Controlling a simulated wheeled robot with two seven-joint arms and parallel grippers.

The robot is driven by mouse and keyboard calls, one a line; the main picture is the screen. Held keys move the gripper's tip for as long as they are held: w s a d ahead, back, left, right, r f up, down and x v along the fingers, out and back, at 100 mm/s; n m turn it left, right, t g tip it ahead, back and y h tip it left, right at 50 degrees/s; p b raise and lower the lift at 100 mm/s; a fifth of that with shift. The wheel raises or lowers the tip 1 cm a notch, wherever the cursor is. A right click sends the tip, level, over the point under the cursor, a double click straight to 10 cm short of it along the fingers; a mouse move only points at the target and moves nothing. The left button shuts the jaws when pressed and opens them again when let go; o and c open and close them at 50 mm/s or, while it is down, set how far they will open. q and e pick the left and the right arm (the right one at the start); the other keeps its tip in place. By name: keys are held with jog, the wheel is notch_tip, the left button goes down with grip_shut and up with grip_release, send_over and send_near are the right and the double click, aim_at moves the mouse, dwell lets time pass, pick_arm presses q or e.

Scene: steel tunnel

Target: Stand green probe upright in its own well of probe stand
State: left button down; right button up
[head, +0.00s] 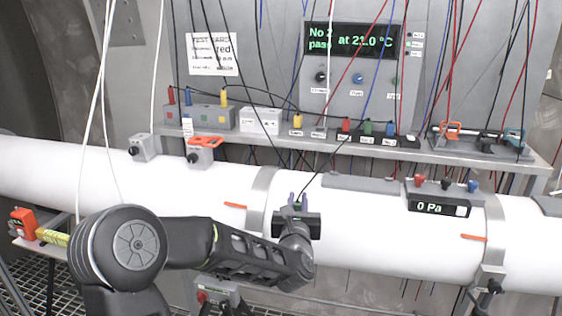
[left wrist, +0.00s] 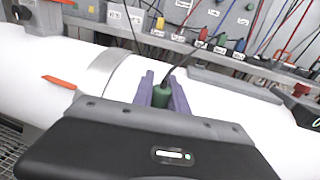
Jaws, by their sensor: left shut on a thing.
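The green probe (left wrist: 161,96) is held between the purple fingers of my left gripper (left wrist: 163,92) in the left wrist view. A dark cable runs up from its top. In the head view, my left gripper (head: 298,202) is in front of the white pipe, below the shelf, and the probe is mostly hidden. A grey block (head: 208,118), seemingly the probe stand, sits at the left of the shelf, up and left of the gripper. Red, blue and yellow pieces stand upright on it, with a gap between blue and yellow. My right gripper is not in view.
The white pipe (head: 350,232) crosses the view below the shelf (head: 440,157). The shelf also bears a white box (head: 260,121), a dark block with coloured plugs (head: 378,137) and a rack (head: 485,142). Many cables hang in front of the wall.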

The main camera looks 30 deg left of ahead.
pick_arm(q)
jog(key=s+d+f+m+t+h, duration=0.1)
jog(key=s+d+f+m+h, duration=0.2)
jog(key=d+f, duration=0.3)
jog(key=s+d+f+m+t+h, duration=0.1)
jog(key=d+f+h, duration=0.4)
jog(key=d, duration=0.7)
jog(key=shift+s+d+f+m+h, duration=0.4)
jog(key=shift+s+m, duration=0.5)
jog(key=shift+s, duration=0.3)
